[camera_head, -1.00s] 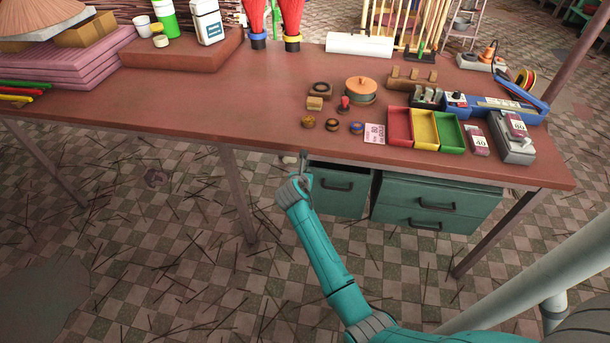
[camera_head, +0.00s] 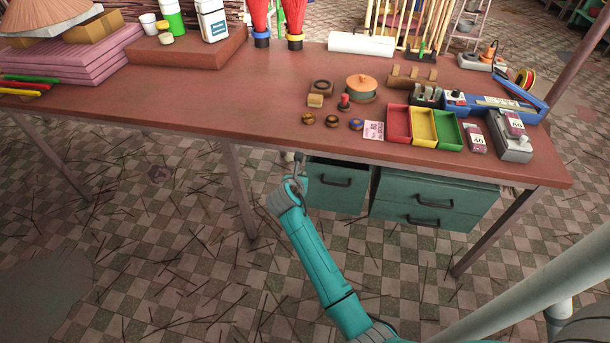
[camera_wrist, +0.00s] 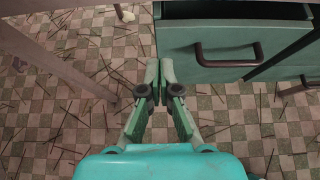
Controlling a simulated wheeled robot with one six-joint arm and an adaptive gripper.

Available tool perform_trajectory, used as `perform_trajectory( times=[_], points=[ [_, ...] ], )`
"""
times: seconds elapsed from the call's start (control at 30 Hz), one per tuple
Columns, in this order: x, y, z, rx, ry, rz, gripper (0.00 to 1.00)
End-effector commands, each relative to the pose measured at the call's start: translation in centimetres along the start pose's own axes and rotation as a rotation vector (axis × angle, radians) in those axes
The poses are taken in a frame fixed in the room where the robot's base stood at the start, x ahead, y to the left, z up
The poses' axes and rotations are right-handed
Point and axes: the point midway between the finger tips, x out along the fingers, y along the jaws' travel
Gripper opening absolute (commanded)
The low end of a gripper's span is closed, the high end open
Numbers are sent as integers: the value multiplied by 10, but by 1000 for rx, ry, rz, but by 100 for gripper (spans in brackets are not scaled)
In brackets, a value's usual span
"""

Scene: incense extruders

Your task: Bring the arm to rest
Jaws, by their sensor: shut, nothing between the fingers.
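My gripper (camera_head: 298,163) is in front of the long red-brown table (camera_head: 200,105), close to its front edge. In the wrist view my gripper (camera_wrist: 163,72) has its fingertips together with nothing between them. My teal arm reaches up to it from the lower right over the tiled floor. The left teal drawer (camera_head: 337,186) is just right of the gripper and also shows in the wrist view (camera_wrist: 228,50), with its dark handle. I cannot tell whether the fingers touch the drawer or table.
More teal drawers (camera_head: 436,204) hang under the table at right. Red, yellow (camera_head: 423,127) and green trays, wooden pieces and a lidded round pot (camera_head: 361,88) stand near the table's front right. The floor left of my arm is open, strewn with thin sticks.

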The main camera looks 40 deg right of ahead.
Motion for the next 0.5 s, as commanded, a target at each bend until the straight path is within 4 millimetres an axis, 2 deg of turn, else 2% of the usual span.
perform_trajectory(
  times=[0.1,0.23,0.5],
  points=[
    [-22,1,4,-1,0,2,0],
    [-43,1,8,-1,0,3,0],
    [-62,0,13,-2,3,0,0]
  ],
)
